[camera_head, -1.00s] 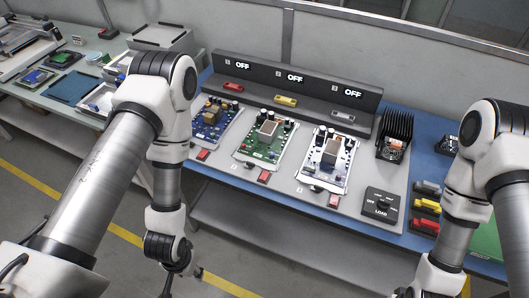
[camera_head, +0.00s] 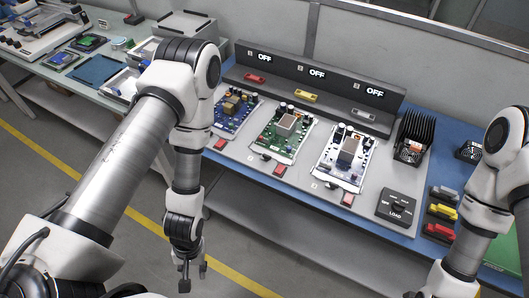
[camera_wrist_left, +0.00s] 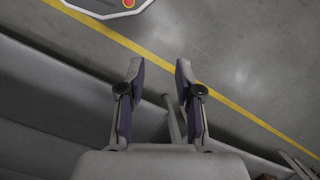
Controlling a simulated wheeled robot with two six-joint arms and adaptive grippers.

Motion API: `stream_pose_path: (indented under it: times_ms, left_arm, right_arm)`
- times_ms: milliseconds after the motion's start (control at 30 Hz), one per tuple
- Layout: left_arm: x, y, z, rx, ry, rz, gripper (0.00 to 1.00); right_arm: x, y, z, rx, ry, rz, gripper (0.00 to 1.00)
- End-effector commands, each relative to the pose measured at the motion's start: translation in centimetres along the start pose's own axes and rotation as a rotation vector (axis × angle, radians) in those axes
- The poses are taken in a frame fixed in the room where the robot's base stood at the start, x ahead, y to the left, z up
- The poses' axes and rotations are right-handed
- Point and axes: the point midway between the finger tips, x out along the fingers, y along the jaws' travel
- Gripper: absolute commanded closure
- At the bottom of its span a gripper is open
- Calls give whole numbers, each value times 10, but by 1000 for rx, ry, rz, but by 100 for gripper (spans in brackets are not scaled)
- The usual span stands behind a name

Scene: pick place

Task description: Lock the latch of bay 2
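The middle bay holds a green circuit board (camera_head: 281,135) in a pale tray, under the middle OFF display (camera_head: 317,74). My left gripper (camera_head: 192,279) hangs over the floor, in front of the bench and well apart from the bays. In the left wrist view its fingers (camera_wrist_left: 160,70) are apart with nothing between them. My right arm is at the lower right; its gripper is out of the picture.
A blue board (camera_head: 234,112) and a white board (camera_head: 344,155) flank the middle bay. A LOAD dial box (camera_head: 397,208), black heatsink (camera_head: 415,134) and coloured blocks (camera_head: 443,212) are to the right. Open floor lies before the bench.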

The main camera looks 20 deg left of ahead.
Motion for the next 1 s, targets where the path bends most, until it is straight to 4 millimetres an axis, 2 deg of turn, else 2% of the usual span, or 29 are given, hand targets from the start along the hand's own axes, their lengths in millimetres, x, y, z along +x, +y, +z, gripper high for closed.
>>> stream_pose_path:
  times_ms: [67, 167, 267, 300, 400, 467, 533, 600, 667, 1000]
  left_arm:
    - [7, 9, -25, -238, -85, -35, 66]
    - [-11, 45, -86, -593, -188, -28, 66]
    - [-74, 100, -170, -882, -280, 79, 66]
    - [-108, 120, -202, -947, -305, 140, 66]
    - [-180, 150, -261, -985, -293, 286, 66]
    - [-209, 157, -286, -982, -244, 353, 66]
    - [-232, 158, -297, -976, -213, 390, 66]
    - [-237, 159, -298, -973, -206, 397, 66]
    - [-231, 162, -297, -971, -206, 395, 66]
    - [-176, 186, -297, -970, -205, 394, 66]
  right_arm:
    - [0, 0, 0, 0, 0, 0, 40]
    - [-3, 0, 0, 0, 0, 0, 40]
    - [-6, 0, 0, 0, 0, 0, 40]
    - [-8, 0, 0, 0, 0, 0, 40]
    - [-10, 0, 0, 0, 0, 0, 40]
    - [-10, 0, 0, 0, 0, 0, 40]
    - [-12, 0, 0, 0, 0, 0, 40]
    - [-13, 0, 0, 0, 0, 0, 40]
    - [-15, 0, 0, 0, 0, 0, 40]
    - [-31, 0, 0, 0, 0, 0, 40]
